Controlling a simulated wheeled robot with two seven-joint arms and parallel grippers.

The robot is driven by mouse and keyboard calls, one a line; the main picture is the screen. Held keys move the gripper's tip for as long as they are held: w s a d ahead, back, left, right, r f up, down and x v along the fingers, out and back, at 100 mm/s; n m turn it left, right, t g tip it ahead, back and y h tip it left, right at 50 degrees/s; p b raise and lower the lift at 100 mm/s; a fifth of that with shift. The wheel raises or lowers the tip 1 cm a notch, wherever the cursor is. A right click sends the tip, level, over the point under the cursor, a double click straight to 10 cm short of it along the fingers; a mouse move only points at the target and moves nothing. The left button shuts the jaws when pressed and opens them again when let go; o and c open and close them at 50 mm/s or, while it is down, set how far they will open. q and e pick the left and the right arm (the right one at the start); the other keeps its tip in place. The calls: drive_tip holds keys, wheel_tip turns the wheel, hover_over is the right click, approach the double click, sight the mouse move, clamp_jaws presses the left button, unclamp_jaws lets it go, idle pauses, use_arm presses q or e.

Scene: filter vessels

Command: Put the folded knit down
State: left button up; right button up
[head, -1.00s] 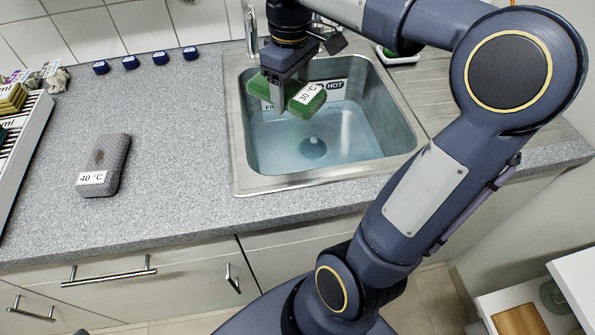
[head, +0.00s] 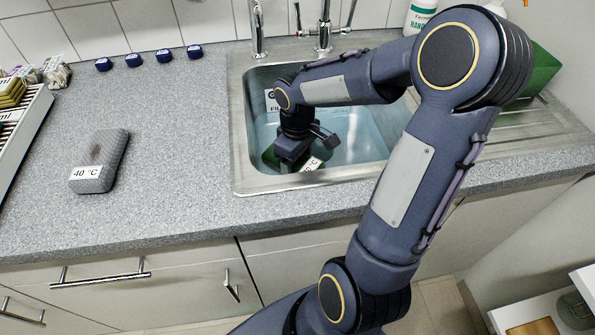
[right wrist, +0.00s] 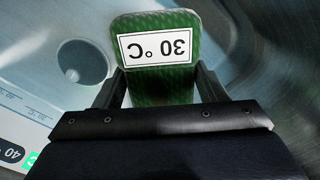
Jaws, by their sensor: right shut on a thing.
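A green folded knit (head: 312,165) with a "30 °C" label is in my right gripper (head: 288,165), low inside the sink basin near its front edge. My arm hides most of it in the head view. In the right wrist view the green knit (right wrist: 160,88) sits between the two fingers, which are shut on it. I cannot tell whether it touches the water or the basin floor. A grey folded knit (head: 103,155) labelled "40 °C" lies on the counter left of the sink. My left gripper is not in view.
The steel sink (head: 240,140) holds bluish water, and its drain (right wrist: 82,62) shows in the right wrist view. Taps (head: 325,30) stand behind it. Several blue caps (head: 163,56) line the back of the counter (head: 180,200). A white rack (head: 25,130) is at the left.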

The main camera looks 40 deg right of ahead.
drive_tip(key=shift+f+b, duration=0.3)
drive_tip(key=shift+f, duration=1.5)
drive_tip(key=shift+f, duration=0.15)
drive_tip(key=shift+f+b, duration=0.5)
drive_tip(key=o, duration=1)
drive_tip(key=shift+r, duration=0.15)
drive_tip(key=shift+r+p, duration=0.4)
drive_tip(key=shift+p, duration=0.05)
wheel_tip(320, 180, up, 12)
drive_tip(key=shift+r+p, duration=0.1)
drive_tip(key=shift+p, duration=1.15)
